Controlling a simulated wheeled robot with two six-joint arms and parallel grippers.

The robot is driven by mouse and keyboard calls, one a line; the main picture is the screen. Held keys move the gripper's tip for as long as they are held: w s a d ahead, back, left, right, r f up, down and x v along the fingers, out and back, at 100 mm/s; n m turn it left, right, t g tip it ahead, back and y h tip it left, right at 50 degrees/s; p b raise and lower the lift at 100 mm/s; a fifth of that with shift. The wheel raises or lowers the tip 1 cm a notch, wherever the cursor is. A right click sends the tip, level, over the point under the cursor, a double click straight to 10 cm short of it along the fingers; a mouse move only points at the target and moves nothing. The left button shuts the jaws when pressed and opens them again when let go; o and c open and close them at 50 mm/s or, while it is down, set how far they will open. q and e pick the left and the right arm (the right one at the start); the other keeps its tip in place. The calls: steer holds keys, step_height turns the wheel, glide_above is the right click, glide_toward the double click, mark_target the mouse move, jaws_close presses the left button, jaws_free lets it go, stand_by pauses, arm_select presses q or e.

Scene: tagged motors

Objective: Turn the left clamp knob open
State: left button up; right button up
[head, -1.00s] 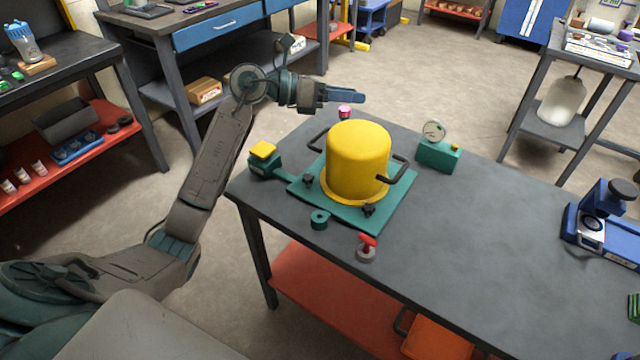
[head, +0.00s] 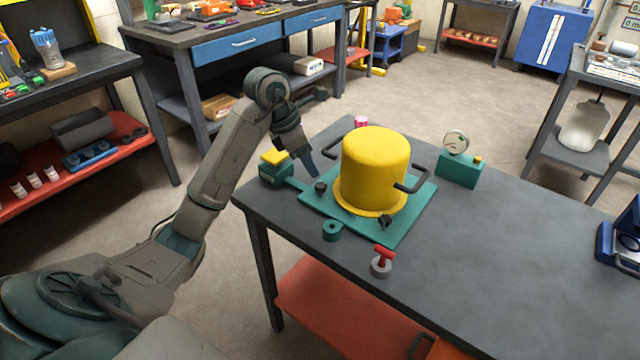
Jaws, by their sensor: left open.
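A yellow motor (head: 375,170) with black side handles stands upright on a green base plate (head: 402,232) on the grey table. The left clamp knob (head: 320,187), small and black, sits on the plate at the motor's left. A second black knob (head: 385,220) sits at the plate's front. My left gripper (head: 308,167) is open and points down, just above and slightly behind the left knob in the picture; no contact shows. Its finger gap is hard to see from here. My right gripper is out of view.
A green box with a yellow top (head: 275,162) stands left of the plate. A green ring (head: 332,231) and a red-handled piece (head: 382,261) lie in front. A gauge on a green block (head: 459,168) stands right.

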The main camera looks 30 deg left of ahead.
mark_target(322, 185)
arm_select(q)
steer(key=x, duration=0.3)
steer(key=shift+d, duration=0.1)
steer(key=x, duration=0.3)
steer(key=shift+w+f, duration=0.1)
steer(key=shift+f, duration=0.1)
steer(key=shift+w+d+f, duration=0.1)
steer(key=shift+d+f, duration=0.05)
steer(key=shift+f, duration=0.25)
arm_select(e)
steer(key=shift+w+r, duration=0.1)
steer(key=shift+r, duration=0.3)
